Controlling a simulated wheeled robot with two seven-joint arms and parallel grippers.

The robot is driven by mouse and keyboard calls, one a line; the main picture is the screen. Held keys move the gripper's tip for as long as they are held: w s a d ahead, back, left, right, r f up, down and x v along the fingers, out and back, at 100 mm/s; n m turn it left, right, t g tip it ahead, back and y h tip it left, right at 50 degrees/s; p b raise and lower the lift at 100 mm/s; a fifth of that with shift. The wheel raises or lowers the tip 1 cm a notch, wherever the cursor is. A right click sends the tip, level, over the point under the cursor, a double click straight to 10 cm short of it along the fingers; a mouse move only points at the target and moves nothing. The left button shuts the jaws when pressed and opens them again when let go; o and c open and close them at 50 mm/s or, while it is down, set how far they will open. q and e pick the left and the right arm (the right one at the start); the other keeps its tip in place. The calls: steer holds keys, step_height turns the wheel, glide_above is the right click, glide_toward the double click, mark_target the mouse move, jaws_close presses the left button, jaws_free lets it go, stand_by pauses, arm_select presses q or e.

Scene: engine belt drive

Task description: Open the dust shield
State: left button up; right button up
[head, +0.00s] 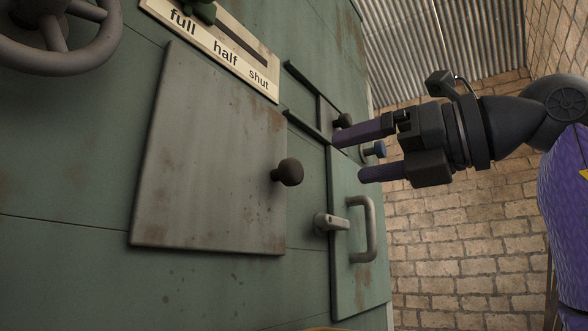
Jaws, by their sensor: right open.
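A large flat grey plate (205,150) with a dark round knob (288,172) lies against the green wall; it may be the dust shield, but no label confirms this. A smaller plate (327,116) with a dark knob (343,120) sits between two dark rails (308,77). My right gripper (347,156) is open, its purple fingers pointing left. I see nothing between the fingers. My left gripper is not in view.
A green door (350,270) with a grey bar handle (368,230) and a latch (328,222) is below the gripper. A handwheel (60,60) and a "full half shut" scale (213,48) are at upper left. Open space lies right, before the brick wall (460,260).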

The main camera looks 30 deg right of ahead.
mark_target(299, 168)
steer(key=w+a, duration=0.2)
steer(key=shift+w+a+r+p, duration=0.1)
steer(key=shift+w+a+p, duration=0.05)
steer(key=shift+a+p, duration=0.2)
steer(key=x, duration=0.3)
steer(key=p+x, duration=0.1)
steer(key=shift+w+d, duration=0.3)
steer(key=shift+w, duration=0.2)
steer(key=shift+w+a, duration=0.15)
steer(key=shift+s, duration=0.25)
steer(key=shift+w, duration=0.15)
steer(key=c, duration=0.4)
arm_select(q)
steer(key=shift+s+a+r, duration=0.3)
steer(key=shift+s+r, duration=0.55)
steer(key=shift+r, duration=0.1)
arm_select(e)
jaws_close()
